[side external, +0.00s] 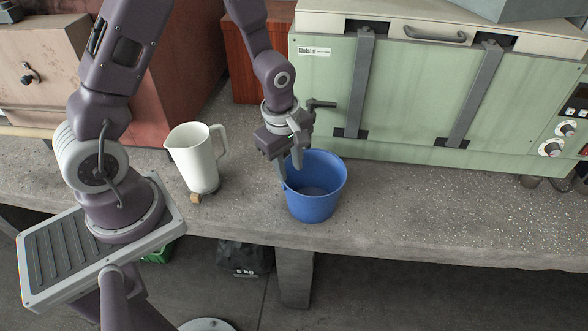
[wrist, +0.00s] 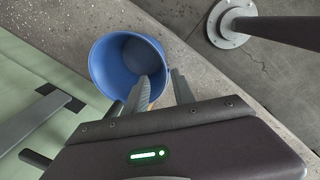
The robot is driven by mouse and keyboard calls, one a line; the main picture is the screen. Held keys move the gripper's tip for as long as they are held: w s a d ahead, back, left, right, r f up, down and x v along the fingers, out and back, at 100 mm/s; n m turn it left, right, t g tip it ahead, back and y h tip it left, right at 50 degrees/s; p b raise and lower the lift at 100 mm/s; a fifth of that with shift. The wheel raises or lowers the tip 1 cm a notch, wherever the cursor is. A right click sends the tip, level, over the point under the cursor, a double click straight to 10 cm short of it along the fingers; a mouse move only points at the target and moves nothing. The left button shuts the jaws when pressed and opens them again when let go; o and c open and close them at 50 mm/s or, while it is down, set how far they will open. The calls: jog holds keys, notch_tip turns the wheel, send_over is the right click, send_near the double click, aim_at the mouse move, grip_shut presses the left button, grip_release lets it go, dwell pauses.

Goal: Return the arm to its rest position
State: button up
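My gripper (side external: 290,168) is at the left rim of a blue bucket (side external: 325,205) that stands upright on the bench. In the wrist view, the two fingers (wrist: 160,85) are apart, with a gap between them. One finger lies over the bucket's opening and the other is outside its wall, so they straddle the rim. The blue bucket (wrist: 105,65) looks empty in both views. I see nothing gripped between the fingers, though the hand hides part of the near rim.
A white pitcher (side external: 193,160) stands left of the bucket, with a small wooden block (side external: 196,199) by its base. A green oven-like machine (side external: 420,100) stands close behind. The concrete bench (side external: 430,215) is clear to the right; its front edge runs near the bucket.

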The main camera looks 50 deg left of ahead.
notch_tip(320, 180, up, 12)
jog(key=s+m+t, duration=0.2)
jog(key=m, duration=0.3)
jog(key=s+d+r+m+t, duration=0.2)
jog(key=s+r+m, duration=1)
jog(key=s, duration=0.3)
jog(key=shift+s+d+r+m, duration=0.15)
jog(key=shift+s+m, duration=0.15)
jog(key=shift+m, duration=0.4)
